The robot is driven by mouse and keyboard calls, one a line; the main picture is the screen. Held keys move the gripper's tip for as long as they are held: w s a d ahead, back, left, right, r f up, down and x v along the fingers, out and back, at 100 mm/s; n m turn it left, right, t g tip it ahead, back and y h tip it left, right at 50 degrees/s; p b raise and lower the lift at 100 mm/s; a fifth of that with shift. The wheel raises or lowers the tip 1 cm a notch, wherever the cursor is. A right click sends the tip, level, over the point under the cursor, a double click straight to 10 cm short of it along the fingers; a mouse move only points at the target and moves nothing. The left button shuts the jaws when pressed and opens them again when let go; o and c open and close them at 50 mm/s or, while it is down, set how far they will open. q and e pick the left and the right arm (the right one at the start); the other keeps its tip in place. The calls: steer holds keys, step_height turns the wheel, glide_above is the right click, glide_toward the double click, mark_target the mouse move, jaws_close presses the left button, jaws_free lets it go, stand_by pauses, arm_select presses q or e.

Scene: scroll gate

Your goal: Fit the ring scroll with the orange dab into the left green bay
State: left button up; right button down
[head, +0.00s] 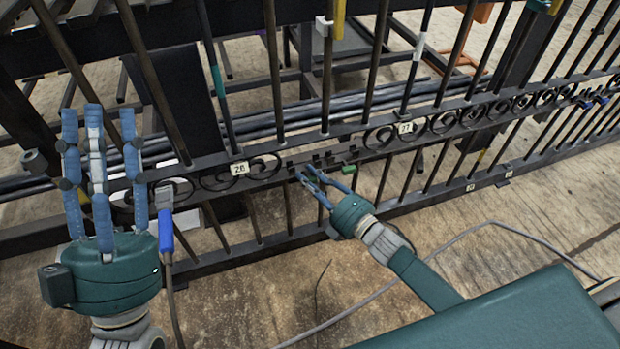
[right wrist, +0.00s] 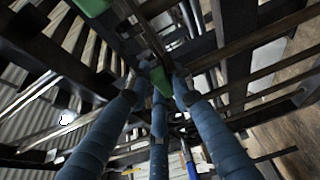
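The gate's scroll band has a gap between tags 26 and 27, with short dark studs (head: 322,158). A green block (head: 348,169) sits on its lower rail at the right. My right gripper (head: 312,182) is at the left part of this gap, fingers pointing at the rail. A bit of green shows between its fingers, and a green piece (right wrist: 160,82) shows between them in the right wrist view. Whether they hold anything is hidden. I cannot make out a ring scroll with an orange dab. My left gripper (head: 100,125) is open and empty, fingers up, in front of the gate at left.
Tag 26 (head: 239,168) and tag 27 (head: 405,128) mark the band beside dark scrolls. A blue-handled tool (head: 166,225) with a cable stands just right of my left gripper. A grey cable (head: 440,245) crosses the floor. Upright bars stand close around the gap.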

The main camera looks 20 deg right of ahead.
arm_select(q)
steer(key=w+f+g+y+p, duration=0.2)
steer(key=w+f+g, duration=0.4)
steer(key=f, duration=0.5)
steer(key=shift+w+d+f+g+y+p, duration=0.2)
steer(key=shift+w+f+g+y+p, duration=0.1)
steer(key=shift+w+f+g, duration=0.15)
arm_select(e)
steer(key=s, duration=0.5)
steer(key=shift+s+d, duration=0.1)
steer(key=shift+s, duration=0.05)
arm_select(q)
steer(key=shift+r, duration=0.1)
arm_select(e)
steer(key=c, duration=1.8)
jaws_free()
steer(key=shift+o, duration=0.2)
steer(key=v, duration=1.2)
